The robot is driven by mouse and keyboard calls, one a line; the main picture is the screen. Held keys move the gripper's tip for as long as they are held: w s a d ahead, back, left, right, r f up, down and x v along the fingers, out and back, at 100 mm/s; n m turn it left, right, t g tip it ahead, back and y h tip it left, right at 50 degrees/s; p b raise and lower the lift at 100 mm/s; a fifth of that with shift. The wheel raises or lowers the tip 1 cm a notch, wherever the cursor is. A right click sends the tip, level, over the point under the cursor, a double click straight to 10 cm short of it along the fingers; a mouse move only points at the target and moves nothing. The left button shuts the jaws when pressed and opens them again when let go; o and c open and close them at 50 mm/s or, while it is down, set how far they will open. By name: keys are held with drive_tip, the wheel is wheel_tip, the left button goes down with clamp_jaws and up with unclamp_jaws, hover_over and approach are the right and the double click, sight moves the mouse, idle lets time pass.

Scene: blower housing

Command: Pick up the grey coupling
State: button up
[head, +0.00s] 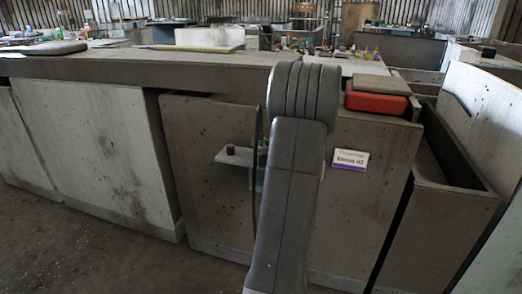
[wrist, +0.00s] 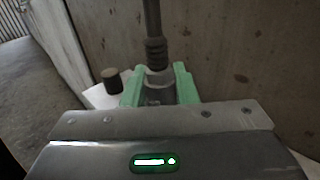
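In the wrist view the grey coupling (wrist: 157,78) is at the lower end of a dark ribbed hose (wrist: 152,35) that comes down from above. Two green finger-like parts, seemingly the fingers of my gripper (wrist: 159,88), stand to its left and right beyond the grey housing. The coupling nearly fills the space between them. I cannot tell whether they touch it. In the head view my grey arm hides most of this spot. The hose (head: 257,135) shows just left of the arm, and the coupling cannot be made out.
A small white shelf (head: 233,160) on the cabinet front holds a dark cylinder (head: 230,149), also in the wrist view (wrist: 112,80), left of the fingers. The cabinet panel (wrist: 240,55) is close behind. A red box (head: 376,102) sits on the counter, right of my arm.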

clamp_jaws()
wheel_tip(320, 180, up, 18)
drive_tip(key=p, duration=0.5)
